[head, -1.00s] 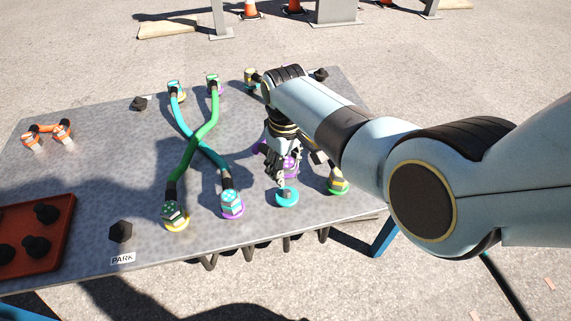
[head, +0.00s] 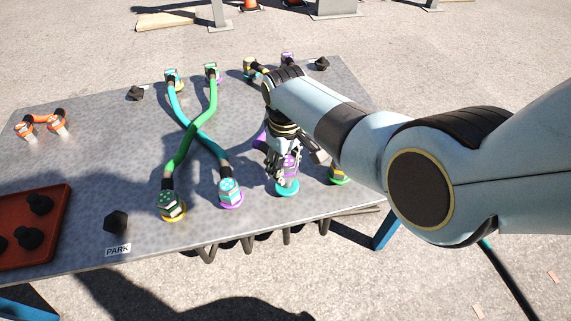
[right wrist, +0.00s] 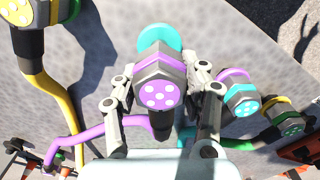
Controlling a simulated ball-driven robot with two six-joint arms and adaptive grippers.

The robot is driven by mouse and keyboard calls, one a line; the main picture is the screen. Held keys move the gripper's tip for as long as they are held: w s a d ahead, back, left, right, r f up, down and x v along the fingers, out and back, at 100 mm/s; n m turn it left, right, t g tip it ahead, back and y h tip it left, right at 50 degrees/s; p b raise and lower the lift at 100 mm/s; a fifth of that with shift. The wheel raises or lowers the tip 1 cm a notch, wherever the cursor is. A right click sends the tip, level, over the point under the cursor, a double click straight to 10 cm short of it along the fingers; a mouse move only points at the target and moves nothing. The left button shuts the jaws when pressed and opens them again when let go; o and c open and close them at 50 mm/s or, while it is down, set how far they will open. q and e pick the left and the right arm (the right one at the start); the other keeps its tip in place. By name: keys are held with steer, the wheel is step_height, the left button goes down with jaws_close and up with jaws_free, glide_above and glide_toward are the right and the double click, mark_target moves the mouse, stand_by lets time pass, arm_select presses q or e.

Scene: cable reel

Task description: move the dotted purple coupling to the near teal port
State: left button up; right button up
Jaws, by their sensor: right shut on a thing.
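The dotted purple coupling (right wrist: 160,90) is held between the fingers of my right gripper (right wrist: 162,98) in the right wrist view. White dots show on its purple end. In the head view my right gripper (head: 282,160) holds the coupling (head: 291,168) upright over the near teal port (head: 287,188). The coupling's lower end is at or just above the port; I cannot tell if it is seated. The teal port also shows as a disc (right wrist: 160,38) just beyond the coupling. A purple cable (right wrist: 88,132) trails from it. My left gripper is out of view.
A dotted teal coupling (head: 230,191) stands on the purple port left of the teal one. A green-dotted coupling (head: 171,204) stands on a yellow port. A yellow coupling (head: 338,173) stands close on the right, on a green port. Teal and green cables cross.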

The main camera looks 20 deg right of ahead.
mark_target(286, 176)
steer(key=shift+f, duration=0.1)
steer(key=shift+f, duration=0.4)
steer(key=shift+f+b, duration=0.15)
steer(key=shift+b, duration=0.25)
steer(key=shift+f+b, duration=0.5)
steer(key=shift+f, duration=0.25)
steer(key=shift+f, duration=0.5)
stand_by(0.9)
steer(key=o, duration=1.4)
step_height(286, 176, up, 12)
steer(key=shift+r, duration=0.1)
